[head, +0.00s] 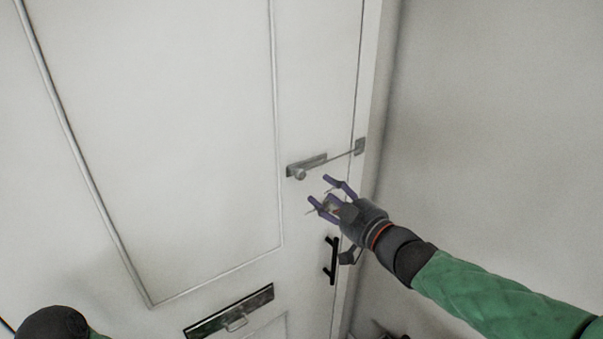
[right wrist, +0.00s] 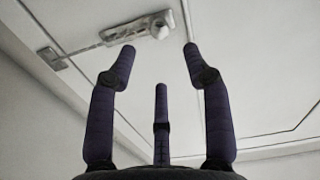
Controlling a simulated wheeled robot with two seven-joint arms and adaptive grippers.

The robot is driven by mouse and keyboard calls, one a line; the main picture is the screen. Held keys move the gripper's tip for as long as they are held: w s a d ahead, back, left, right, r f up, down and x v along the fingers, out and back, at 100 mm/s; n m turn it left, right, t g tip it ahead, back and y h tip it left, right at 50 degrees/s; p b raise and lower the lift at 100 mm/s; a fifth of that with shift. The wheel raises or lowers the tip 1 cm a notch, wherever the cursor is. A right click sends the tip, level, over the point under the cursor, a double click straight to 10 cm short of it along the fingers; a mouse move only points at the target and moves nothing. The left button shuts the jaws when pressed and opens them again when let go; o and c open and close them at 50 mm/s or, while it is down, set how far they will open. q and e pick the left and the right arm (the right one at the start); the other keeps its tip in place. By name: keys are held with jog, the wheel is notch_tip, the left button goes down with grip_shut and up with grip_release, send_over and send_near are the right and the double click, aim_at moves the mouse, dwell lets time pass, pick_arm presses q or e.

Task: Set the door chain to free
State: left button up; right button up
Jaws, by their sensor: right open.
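The door chain (head: 330,157) is a thin grey link that spans from a slotted plate (head: 306,165) on the white door to a small bracket (head: 360,147) near the door's right edge. A round knob (head: 300,174) sits at the plate's left end. The chain (right wrist: 85,49), the plate and the knob (right wrist: 159,30) also show in the right wrist view. My right gripper (head: 327,193) is open and empty, just below and right of the knob, apart from it. In the right wrist view its fingers (right wrist: 160,65) are spread, with the plate beyond them. My left gripper is not in view.
The white panelled door (head: 190,110) fills the left and middle. A black pull handle (head: 332,260) is below my right gripper, and a letter slot (head: 229,311) is lower left. A bare grey wall (head: 500,130) stands to the right.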

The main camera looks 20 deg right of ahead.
aim_at(302, 177)
jog(key=b+x, duration=0.1)
jog(key=x, duration=0.9)
jog(key=shift+w+f, duration=0.1)
jog(key=shift+f, duration=0.1)
grip_shut()
